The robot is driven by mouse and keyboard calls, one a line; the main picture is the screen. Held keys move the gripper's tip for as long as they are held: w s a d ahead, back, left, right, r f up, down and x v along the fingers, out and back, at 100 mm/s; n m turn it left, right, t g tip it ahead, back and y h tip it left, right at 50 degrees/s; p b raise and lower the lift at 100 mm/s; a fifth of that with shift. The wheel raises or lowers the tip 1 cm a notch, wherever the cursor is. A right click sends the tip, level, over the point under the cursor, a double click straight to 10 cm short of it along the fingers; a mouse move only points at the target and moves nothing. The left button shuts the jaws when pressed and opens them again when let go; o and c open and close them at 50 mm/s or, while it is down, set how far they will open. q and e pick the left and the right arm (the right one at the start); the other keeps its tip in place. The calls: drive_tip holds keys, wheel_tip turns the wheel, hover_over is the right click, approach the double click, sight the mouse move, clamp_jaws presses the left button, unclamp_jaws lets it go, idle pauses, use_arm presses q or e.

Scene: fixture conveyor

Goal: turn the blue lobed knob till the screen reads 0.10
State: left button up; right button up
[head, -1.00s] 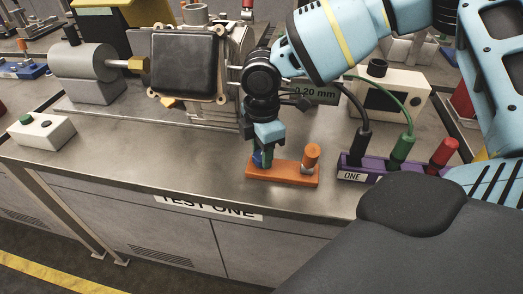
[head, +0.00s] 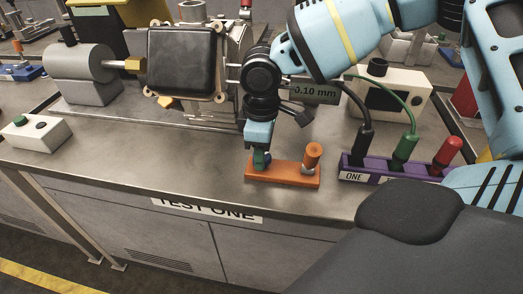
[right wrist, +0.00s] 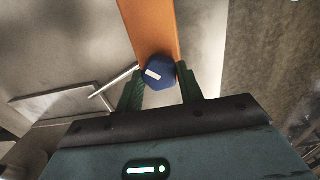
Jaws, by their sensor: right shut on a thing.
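The blue lobed knob (right wrist: 159,72) sits on the orange base (head: 290,177), at its left end in the head view. In the right wrist view it shows a white mark on its top. My right gripper (head: 261,160) points down over the knob and is shut on it, one finger on each side; the fingers (right wrist: 161,88) also show in the right wrist view. In the head view the gripper hides most of the knob. The screen (head: 315,92) behind my right arm reads 0.10 mm. My left gripper is not in view.
An orange knob (head: 312,153) stands on the base's right end. A purple block (head: 395,170) with black, green and red plugs lies to the right. A white box (head: 38,132) with a green button sits at the far left. The bench front is clear left of the base.

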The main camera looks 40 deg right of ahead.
idle(0.4)
drive_tip(key=o, duration=1)
drive_tip(key=shift+r, duration=3.95)
